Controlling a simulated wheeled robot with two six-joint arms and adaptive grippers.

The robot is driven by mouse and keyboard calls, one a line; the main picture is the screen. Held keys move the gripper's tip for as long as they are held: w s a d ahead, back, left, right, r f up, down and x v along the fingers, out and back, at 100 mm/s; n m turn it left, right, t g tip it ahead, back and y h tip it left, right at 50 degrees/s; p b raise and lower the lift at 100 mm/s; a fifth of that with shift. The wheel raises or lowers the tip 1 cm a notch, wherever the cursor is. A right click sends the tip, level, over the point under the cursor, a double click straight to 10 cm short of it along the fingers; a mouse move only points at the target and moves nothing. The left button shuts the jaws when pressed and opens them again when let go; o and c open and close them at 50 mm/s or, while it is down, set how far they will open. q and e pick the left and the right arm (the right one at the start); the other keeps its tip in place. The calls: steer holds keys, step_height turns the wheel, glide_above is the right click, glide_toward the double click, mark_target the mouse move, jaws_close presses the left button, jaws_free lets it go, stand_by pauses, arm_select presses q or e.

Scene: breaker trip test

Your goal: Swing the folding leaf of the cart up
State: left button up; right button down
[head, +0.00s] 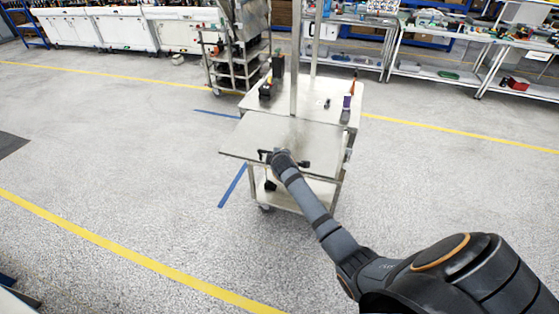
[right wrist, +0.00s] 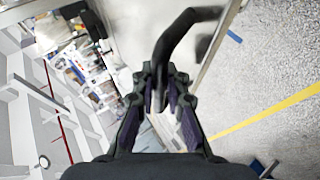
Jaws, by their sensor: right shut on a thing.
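The cart (head: 315,98) stands in the middle of the head view. Its folding leaf (head: 255,136), a flat grey panel, reaches out from the near side of the top. It looks raised to roughly level with the top; I cannot tell whether it is exactly flush. A dark handle (right wrist: 183,38) sits at the leaf's near edge. My right gripper (head: 280,158) is at that edge, and in the right wrist view (right wrist: 157,92) its jaws are shut on the handle. The gripper hides part of the handle. My left gripper is not in view.
A dark device (head: 277,68) and a purple-topped bottle (head: 346,108) stand on the cart top. A post (head: 294,60) rises from it. A lower shelf (head: 310,190) is under the leaf. Shelving and benches line the back. Floor at left is clear, with yellow and blue tape.

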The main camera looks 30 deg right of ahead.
steer(key=shift+w+d+r+p, duration=0.1)
steer(key=shift+r+p, duration=0.2)
steer(key=shift+r, duration=0.5)
steer(key=shift+w+r, duration=0.1)
steer(key=shift+r, duration=0.05)
steer(key=c, duration=1.4)
jaws_free()
steer(key=shift+r, duration=0.1)
steer(key=shift+o, duration=0.2)
steer(key=shift+s, duration=0.2)
steer(key=v, duration=1.1)
steer(key=shift+s, duration=0.4)
